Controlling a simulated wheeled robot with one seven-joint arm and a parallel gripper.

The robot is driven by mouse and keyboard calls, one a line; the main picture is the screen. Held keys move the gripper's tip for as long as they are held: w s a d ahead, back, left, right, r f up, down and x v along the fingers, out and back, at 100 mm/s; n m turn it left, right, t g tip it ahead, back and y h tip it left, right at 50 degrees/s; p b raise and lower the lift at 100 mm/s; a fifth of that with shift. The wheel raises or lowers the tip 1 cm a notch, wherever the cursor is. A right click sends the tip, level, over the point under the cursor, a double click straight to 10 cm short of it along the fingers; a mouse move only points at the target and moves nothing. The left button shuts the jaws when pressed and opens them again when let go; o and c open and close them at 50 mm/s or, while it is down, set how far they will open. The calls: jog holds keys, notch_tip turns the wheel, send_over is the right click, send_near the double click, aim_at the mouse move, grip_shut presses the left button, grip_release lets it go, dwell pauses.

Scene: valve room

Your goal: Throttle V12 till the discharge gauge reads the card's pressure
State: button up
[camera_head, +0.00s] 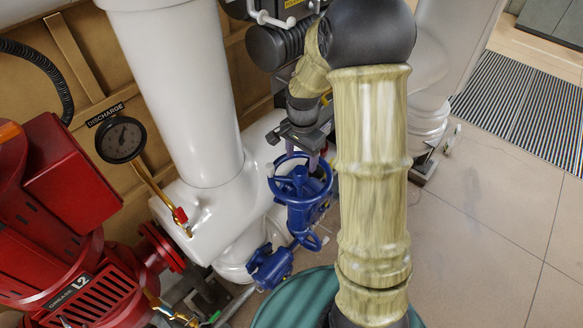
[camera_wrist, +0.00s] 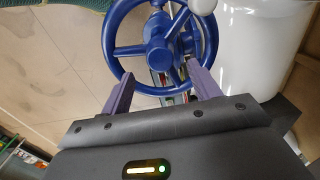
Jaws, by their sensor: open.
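A blue spoked handwheel (camera_head: 298,181) on a blue valve stands right of the white pipework in the head view; no V12 tag is legible. The round gauge (camera_head: 121,140) under a DISCHARGE plate is at the left; its needle reading is too small to tell. My gripper (camera_wrist: 150,70) is open in the wrist view, its two purple fingers apart. They overlap the near part of the handwheel (camera_wrist: 128,51), one on each side of its hub; I cannot tell whether they touch it. No pressure card is recognizable in either view.
A red machine (camera_head: 75,235) labelled GREASE L2 fills the lower left. A large white pipe (camera_head: 180,90) stands between the gauge and my arm. A teal round surface (camera_head: 290,308) lies at the bottom. Tiled floor (camera_head: 490,215) at the right is clear, with a striped grating (camera_head: 525,110) beyond.

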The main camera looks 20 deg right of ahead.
jog(key=n+p, duration=0.1)
jog(key=n, duration=0.3)
jog(key=shift+n, duration=0.3)
jog(key=n+p, duration=0.1)
jog(key=n, duration=0.2)
jog(key=shift+n, duration=0.3)
jog(key=n+p, duration=0.1)
jog(key=n, duration=0.2)
jog(key=shift+r+n+p, duration=0.15)
jog(key=shift+n+p, duration=0.15)
jog(key=shift+p, duration=0.05)
jog(key=n+p, duration=0.1)
jog(key=n, duration=0.3)
jog(key=shift+p, duration=0.35)
jog(key=shift+f, duration=0.25)
